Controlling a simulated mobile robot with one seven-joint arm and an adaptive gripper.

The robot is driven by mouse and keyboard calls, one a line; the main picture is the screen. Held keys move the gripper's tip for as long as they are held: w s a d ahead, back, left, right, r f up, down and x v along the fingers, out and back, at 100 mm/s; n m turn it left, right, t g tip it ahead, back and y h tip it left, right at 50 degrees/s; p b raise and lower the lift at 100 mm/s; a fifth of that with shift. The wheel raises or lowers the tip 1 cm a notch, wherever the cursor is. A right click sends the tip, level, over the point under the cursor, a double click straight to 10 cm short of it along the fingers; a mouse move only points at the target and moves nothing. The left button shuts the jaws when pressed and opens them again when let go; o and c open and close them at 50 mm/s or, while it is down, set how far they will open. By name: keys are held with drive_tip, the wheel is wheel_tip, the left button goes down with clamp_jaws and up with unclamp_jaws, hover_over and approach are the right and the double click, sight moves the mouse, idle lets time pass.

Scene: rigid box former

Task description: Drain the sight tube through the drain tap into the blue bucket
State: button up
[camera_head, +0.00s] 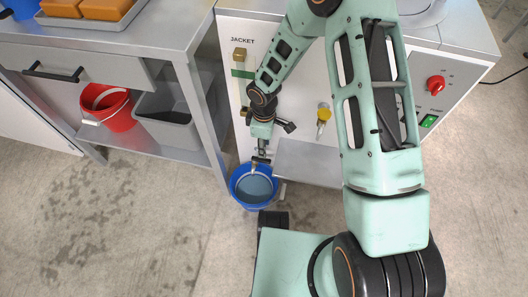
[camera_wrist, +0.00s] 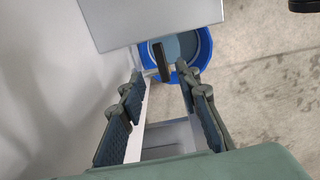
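The sight tube (camera_head: 241,72) is upright on the white machine's front under the "JACKET" label, with a brass fitting at its top. Its lower part is partly hidden by my arm. The blue bucket (camera_head: 238,192) stands on the floor below, with a grey-blue surface inside that looks like liquid. It also shows in the wrist view (camera_wrist: 204,45). My gripper (camera_head: 262,157) points down just above the bucket. In the wrist view its fingers (camera_wrist: 167,90) are apart, with nothing clamped. A dark bar (camera_wrist: 162,62), possibly the drain tap's lever, shows beyond the fingertips; the tap is otherwise not clear.
A grey metal shelf (camera_head: 308,162) juts from the machine right of my gripper. A yellow-handled valve (camera_head: 323,112) is above it. A workbench on the left holds a red bucket (camera_head: 117,112) and grey bin (camera_head: 170,125) underneath. The floor in front is clear, with damp-looking patches.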

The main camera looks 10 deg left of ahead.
drive_tip(key=shift+r, duration=2.15)
